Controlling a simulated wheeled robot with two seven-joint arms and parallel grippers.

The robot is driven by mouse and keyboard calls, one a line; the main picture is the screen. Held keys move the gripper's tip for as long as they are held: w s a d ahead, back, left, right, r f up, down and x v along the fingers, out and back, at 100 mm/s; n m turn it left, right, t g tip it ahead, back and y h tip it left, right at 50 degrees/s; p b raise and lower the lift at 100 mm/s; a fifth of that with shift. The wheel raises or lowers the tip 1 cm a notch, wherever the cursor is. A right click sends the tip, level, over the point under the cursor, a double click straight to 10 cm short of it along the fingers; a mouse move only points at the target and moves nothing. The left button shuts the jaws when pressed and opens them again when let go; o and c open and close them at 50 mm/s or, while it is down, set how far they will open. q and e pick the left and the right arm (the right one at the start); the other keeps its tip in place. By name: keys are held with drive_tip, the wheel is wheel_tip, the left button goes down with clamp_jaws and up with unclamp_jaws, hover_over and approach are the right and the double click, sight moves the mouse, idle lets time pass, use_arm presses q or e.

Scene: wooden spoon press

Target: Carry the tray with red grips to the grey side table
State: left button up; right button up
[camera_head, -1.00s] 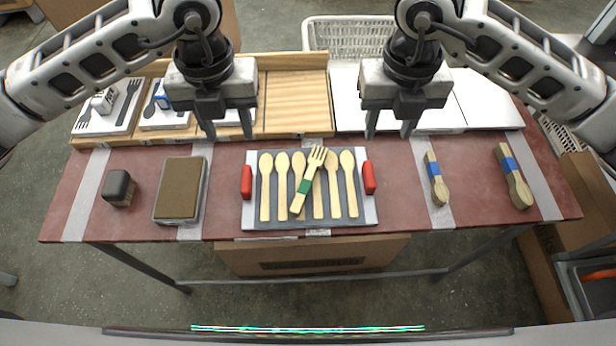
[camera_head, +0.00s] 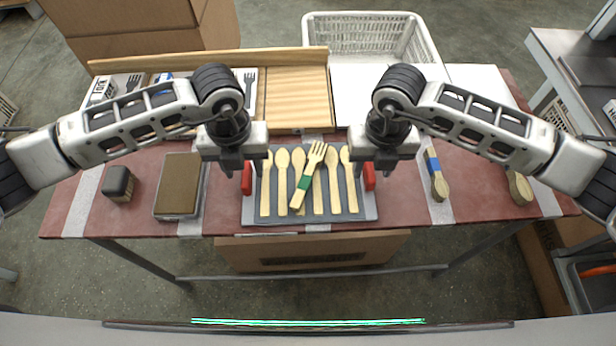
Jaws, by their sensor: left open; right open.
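The grey tray (camera_head: 290,219) lies flat on the red-topped table, with several wooden spoons and a fork with a green band on it. A red grip (camera_head: 247,186) is at its left end, and another red grip (camera_head: 370,178) is at its right end. My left gripper (camera_head: 238,174) is open, its fingers just above or around the left grip. My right gripper (camera_head: 371,172) is open, its fingers just above or around the right grip. Both grips are partly hidden by the fingers. The grey side table (camera_head: 565,42) stands at the upper right, partly cut off by the frame.
The red table (camera_head: 140,222) also holds a dark block (camera_head: 118,184), a brown pad in a clear case (camera_head: 178,185) and banded spoon bundles (camera_head: 437,175). A white basket (camera_head: 370,38) stands behind.

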use_arm(q)
drive_tip(key=shift+f, duration=1.3)
use_arm(e)
drive_tip(key=shift+f, duration=1.3)
use_arm(q)
clamp_jaws()
use_arm(e)
clamp_jaws()
